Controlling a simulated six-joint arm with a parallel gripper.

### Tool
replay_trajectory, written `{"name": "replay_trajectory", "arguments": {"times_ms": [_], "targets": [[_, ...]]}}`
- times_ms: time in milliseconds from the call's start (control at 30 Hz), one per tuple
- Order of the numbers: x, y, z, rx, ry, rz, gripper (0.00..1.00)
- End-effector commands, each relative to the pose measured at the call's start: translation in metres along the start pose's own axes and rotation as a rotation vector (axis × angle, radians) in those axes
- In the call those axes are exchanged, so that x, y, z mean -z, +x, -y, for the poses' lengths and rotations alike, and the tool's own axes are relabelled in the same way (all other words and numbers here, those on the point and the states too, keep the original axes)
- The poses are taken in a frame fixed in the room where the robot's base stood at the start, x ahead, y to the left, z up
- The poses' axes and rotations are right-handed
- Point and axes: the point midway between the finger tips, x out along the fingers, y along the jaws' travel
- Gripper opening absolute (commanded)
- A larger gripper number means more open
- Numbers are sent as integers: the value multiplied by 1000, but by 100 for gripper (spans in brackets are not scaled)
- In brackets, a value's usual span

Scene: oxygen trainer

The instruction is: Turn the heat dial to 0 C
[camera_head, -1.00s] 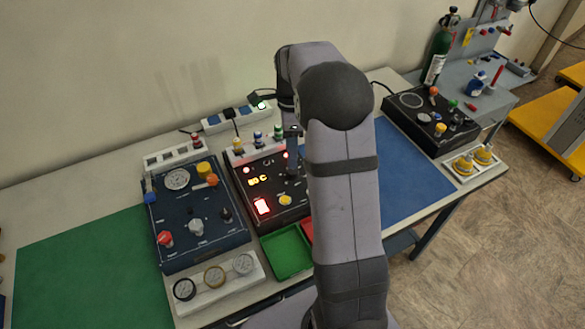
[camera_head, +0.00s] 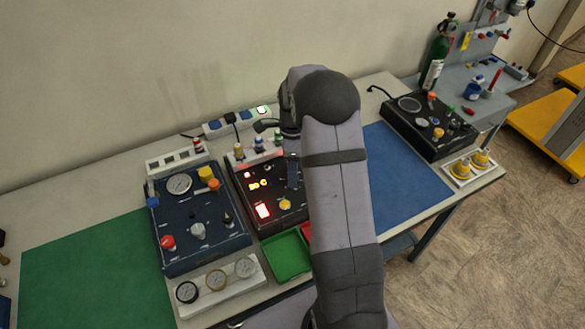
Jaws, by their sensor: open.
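The black middle panel (camera_head: 245,196) carries a small amber display (camera_head: 259,184), a lit red switch (camera_head: 263,210) and a yellow knob (camera_head: 285,204). The display's digits are too small to read surely. My gripper (camera_head: 293,174) points down over the panel's right half, above and slightly right of the yellow knob. It is open, but its fingertips are small and dark against the panel. I cannot tell whether it touches anything. No dial marked for heat can be made out; part of the panel is hidden behind my gripper and arm.
A blue panel (camera_head: 190,240) with knobs and a gauge stands left of the middle panel. A green tray (camera_head: 287,256) lies in front. A power strip (camera_head: 225,123) and coloured-top fittings stand behind. Another black panel (camera_head: 420,132) is at right, past the blue mat (camera_head: 400,180).

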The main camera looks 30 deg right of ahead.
Motion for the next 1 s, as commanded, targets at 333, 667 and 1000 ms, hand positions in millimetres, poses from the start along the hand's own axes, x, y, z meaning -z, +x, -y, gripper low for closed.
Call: {"name": "replay_trajectory", "arguments": {"times_ms": [333,667,1000], "targets": [[0,5,0,-1,0,0,46],[0,4,0,-1,-2,0,5],[0,4,0,-1,-84,-4,5]]}}
